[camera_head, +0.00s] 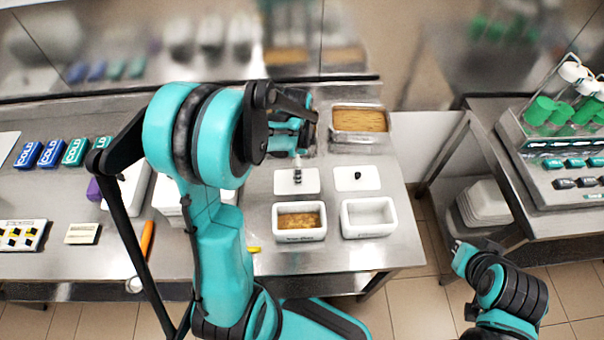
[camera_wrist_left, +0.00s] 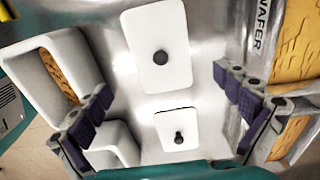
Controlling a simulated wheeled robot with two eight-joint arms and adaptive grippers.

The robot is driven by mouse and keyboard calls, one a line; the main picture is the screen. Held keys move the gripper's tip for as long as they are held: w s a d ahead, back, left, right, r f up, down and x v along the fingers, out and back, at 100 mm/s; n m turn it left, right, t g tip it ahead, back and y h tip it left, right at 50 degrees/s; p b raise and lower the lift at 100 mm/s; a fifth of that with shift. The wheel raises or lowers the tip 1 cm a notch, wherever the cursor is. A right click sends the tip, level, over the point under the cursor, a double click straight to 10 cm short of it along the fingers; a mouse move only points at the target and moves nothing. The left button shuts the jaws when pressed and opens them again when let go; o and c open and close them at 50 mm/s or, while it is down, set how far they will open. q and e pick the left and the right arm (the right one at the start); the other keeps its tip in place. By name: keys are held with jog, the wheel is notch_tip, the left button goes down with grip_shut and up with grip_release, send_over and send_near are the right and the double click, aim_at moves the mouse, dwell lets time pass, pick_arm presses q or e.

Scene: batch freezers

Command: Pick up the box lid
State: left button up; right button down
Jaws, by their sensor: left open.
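Two white box lids with small dark knobs lie flat on the steel table. The left lid (camera_head: 285,187) is partly covered by my left gripper in the head view and shows whole in the left wrist view (camera_wrist_left: 145,25). The right lid (camera_head: 343,182) shows near the bottom of the left wrist view (camera_wrist_left: 193,145). My left gripper (camera_head: 298,160) is open and empty above the left lid. In the left wrist view its fingers (camera_wrist_left: 165,105) stand wide apart, with the two lids between and beyond them.
A white box with brown contents (camera_head: 277,232) and an empty white box (camera_head: 368,230) stand in front of the lids. A metal wafer pan (camera_head: 360,140) is behind. Blue and teal cold packs (camera_head: 75,152) lie left. A side table (camera_head: 500,180) stands right.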

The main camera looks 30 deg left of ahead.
aim_at(283, 179)
pick_arm(q)
jog(key=shift+s+a+f+b, duration=0.1)
jog(key=shift+s+f+b, duration=0.05)
jog(key=shift+f, duration=0.35)
jog(key=shift+s+f+b, duration=0.1)
jog(key=shift+f+b, duration=0.05)
jog(key=shift+f, duration=0.35)
jog(key=f, duration=0.1)
jog(key=f+b, duration=0.1)
jog(key=f, duration=0.3)
jog(key=shift+w+b, duration=0.25)
jog(key=shift+b, duration=0.15)
jog(key=shift+r, duration=0.1)
grip_shut()
